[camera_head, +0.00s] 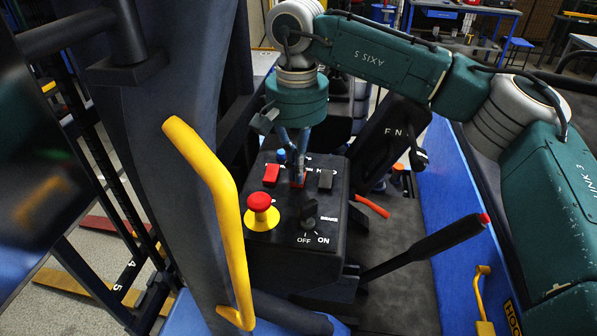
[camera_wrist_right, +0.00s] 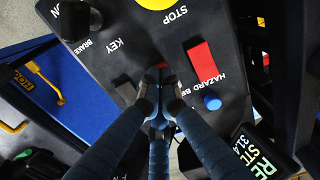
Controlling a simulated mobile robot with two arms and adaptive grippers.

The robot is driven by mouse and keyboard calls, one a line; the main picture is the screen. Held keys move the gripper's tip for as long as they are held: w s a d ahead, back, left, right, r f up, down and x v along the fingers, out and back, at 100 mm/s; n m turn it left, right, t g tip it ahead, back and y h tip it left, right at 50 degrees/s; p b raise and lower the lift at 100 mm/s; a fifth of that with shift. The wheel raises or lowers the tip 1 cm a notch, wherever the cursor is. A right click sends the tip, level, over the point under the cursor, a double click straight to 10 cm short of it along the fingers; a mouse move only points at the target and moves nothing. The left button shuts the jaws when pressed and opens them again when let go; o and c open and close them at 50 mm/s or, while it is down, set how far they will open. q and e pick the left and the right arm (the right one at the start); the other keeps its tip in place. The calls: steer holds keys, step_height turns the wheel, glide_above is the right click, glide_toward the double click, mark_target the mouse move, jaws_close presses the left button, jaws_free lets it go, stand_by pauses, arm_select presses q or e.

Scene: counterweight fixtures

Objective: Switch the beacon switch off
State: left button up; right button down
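The beacon switch (camera_head: 297,183) is a red rocker in the middle of a row on the black control box in the head view. My right gripper (camera_head: 299,176) points down at it, with the fingertips at or very near the rocker and covering most of it. In the right wrist view, a sliver of the red beacon switch (camera_wrist_right: 164,65) shows just beyond my fingertips (camera_wrist_right: 157,85). The fingertips are close together with nothing seen held between them. Contact and the rocker's tilt cannot be told. The label beside it is partly covered. My left gripper is not in view.
Beside it sit the red hazard switch (camera_head: 271,174), a black switch (camera_head: 326,180), a blue button (camera_head: 281,155), a red stop button (camera_head: 260,202) and a black key knob (camera_head: 308,212). A yellow handrail (camera_head: 222,200) and black lever (camera_head: 430,247) stand nearby.

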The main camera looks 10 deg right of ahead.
steer(key=shift+w+r+p, duration=0.1)
steer(key=shift+r+p, duration=0.4)
steer(key=shift+r, duration=0.3)
steer(key=shift+r+p, duration=1.8)
steer(key=shift+r, duration=0.8)
steer(key=shift+f, duration=0.15)
